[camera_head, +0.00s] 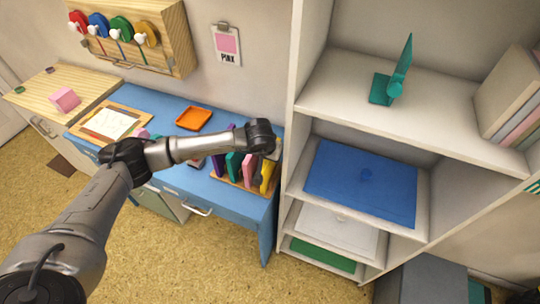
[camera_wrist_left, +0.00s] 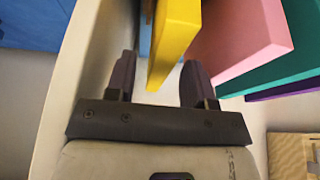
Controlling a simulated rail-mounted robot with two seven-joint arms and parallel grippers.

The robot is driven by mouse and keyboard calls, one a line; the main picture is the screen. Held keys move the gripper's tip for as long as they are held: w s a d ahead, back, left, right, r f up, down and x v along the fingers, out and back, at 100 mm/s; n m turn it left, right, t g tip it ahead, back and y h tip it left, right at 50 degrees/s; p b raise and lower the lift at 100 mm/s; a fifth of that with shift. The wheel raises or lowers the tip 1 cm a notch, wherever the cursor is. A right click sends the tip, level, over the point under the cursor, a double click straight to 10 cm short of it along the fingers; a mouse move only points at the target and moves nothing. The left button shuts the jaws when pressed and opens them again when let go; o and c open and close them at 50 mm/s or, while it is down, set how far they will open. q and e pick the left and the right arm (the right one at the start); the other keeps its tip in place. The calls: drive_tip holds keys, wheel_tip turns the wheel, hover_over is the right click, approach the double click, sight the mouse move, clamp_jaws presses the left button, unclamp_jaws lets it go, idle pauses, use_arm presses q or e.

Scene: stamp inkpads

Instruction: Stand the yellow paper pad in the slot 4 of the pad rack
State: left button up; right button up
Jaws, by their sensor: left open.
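The yellow paper pad (camera_head: 267,176) stands upright at the right end of the row of pads on the blue desk, beside the white shelf unit. The wooden base of the pad rack (camera_head: 233,184) shows under the row; slot numbers cannot be read. In the left wrist view, the yellow pad (camera_wrist_left: 176,32) reaches down between the fingers of my left gripper (camera_wrist_left: 158,62). The gripper is open, with visible gaps on both sides of the pad. In the head view its fingers are hidden behind my wrist. My right gripper is not in view.
A pink pad (camera_wrist_left: 235,38), a teal pad (camera_wrist_left: 285,62) and a purple pad stand close to the yellow one. The white shelf unit (camera_head: 297,110) rises close on the right. An orange tray (camera_head: 194,118) lies on the blue desk (camera_head: 160,103) behind my arm.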

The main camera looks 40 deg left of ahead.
use_arm(q)
drive_tip(key=v, duration=1.1)
drive_tip(key=shift+r+p, duration=0.4)
drive_tip(key=shift+s, duration=0.1)
